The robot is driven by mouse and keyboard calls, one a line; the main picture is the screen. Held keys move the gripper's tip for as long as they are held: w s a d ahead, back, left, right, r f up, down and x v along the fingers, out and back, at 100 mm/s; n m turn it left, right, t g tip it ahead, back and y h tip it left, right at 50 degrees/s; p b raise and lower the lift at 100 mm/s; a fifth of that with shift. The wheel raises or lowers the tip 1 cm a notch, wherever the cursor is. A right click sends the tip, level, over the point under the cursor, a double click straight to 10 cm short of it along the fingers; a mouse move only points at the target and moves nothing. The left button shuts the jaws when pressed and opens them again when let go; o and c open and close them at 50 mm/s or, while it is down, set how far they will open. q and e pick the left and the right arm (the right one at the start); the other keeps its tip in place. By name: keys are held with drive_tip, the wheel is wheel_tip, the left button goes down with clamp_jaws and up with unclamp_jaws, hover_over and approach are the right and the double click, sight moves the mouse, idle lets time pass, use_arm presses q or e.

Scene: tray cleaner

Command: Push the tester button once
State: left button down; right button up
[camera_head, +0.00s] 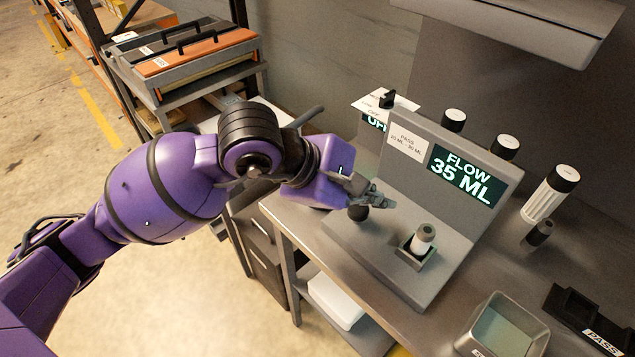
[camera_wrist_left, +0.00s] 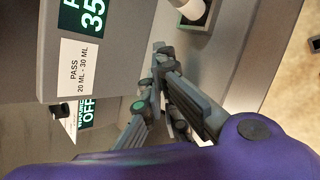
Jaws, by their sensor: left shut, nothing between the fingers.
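The grey tester (camera_head: 384,262) stands on the bench, with a lit display (camera_head: 465,175) reading FLOW 35 ML and a PASS 20 ML - 30 ML label. A dark round knob (camera_head: 358,212), perhaps the button, is on its base by my left gripper; whether they touch is unclear. My left gripper (camera_head: 382,202) is shut and empty, low over the base in front of the panel. In the left wrist view its fingers (camera_wrist_left: 158,52) are together. A green disc (camera_wrist_left: 138,105) shows beside one finger; I cannot tell what it belongs to. My right gripper is out of view.
Several capped cylinders (camera_head: 548,195) stand behind. A metal bin (camera_head: 508,327) and a black PASS tray (camera_head: 580,318) are at right. A unit marked OFF (camera_head: 375,121) stands behind the panel.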

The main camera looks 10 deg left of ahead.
sight(366, 215)
use_arm(q)
drive_tip(key=shift+r, duration=0.2)
drive_tip(key=shift+r+p, duration=0.8)
drive_tip(key=shift+r, duration=0.75)
drive_tip(key=shift+r+p, duration=0.45)
drive_tip(key=shift+r, duration=0.4)
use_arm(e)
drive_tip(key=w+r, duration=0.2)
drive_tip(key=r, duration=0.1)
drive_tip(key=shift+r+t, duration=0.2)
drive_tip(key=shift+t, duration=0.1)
use_arm(q)
drive_tip(key=shift+f, duration=0.1)
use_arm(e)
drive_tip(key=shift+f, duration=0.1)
